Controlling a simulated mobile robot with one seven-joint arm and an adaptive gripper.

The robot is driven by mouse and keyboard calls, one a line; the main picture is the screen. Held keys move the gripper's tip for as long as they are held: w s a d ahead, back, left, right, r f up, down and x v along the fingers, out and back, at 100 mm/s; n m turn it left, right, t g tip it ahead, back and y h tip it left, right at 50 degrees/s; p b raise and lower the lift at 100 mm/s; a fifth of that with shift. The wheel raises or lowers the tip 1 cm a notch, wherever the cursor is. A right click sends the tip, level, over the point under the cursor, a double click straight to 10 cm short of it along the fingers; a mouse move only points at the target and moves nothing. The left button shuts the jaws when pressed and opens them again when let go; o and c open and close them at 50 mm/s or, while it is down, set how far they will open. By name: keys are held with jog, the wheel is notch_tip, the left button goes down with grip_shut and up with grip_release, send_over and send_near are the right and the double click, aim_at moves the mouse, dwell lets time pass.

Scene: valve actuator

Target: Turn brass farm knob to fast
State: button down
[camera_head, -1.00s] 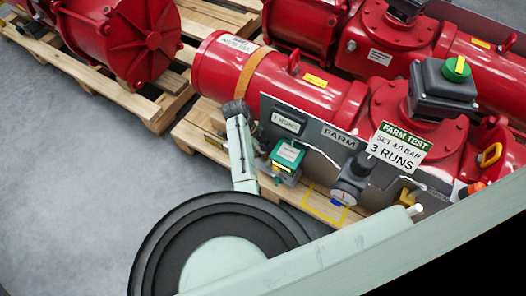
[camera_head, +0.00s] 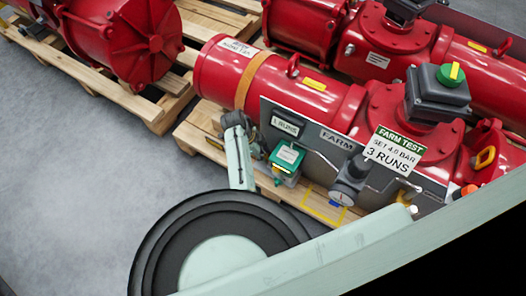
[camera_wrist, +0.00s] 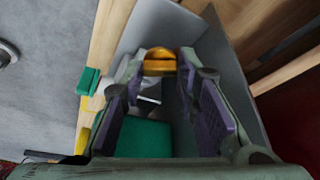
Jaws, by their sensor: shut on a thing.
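In the wrist view a brass-yellow knob (camera_wrist: 159,54) sits at the tips of my gripper (camera_wrist: 160,70). The two purple-padded fingers are shut on it, one on each side. Its lettering and pointer are not readable here. In the head view my gripper is near the left end of the grey FARM panel (camera_head: 337,137), beside a green-topped box (camera_head: 288,155). The knob cannot be made out in that view.
A FARM TEST sign (camera_head: 393,150) and a round gauge (camera_head: 348,185) stand at the panel's front. Behind is a red actuator (camera_head: 315,90) with a green-capped grey box (camera_head: 437,92). Grey floor (camera_head: 80,180) is clear at left.

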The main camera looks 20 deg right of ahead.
jog(key=n+p, duration=0.1)
jog(key=n+t, duration=0.1)
jog(key=n, duration=0.1)
jog(key=n+p, duration=0.1)
jog(key=shift+s+a+r+t+p, duration=0.1)
jog(key=shift+s+t+p, duration=0.2)
jog(key=shift+p, duration=0.05)
jog(key=shift+s+n+t+p, duration=0.1)
jog(key=shift+n+t+p, duration=0.6)
jog(key=shift+n, duration=1)
jog(key=c, duration=1.5)
grip_release()
jog(key=v, duration=1.1)
jog(key=shift+a+r, duration=0.3)
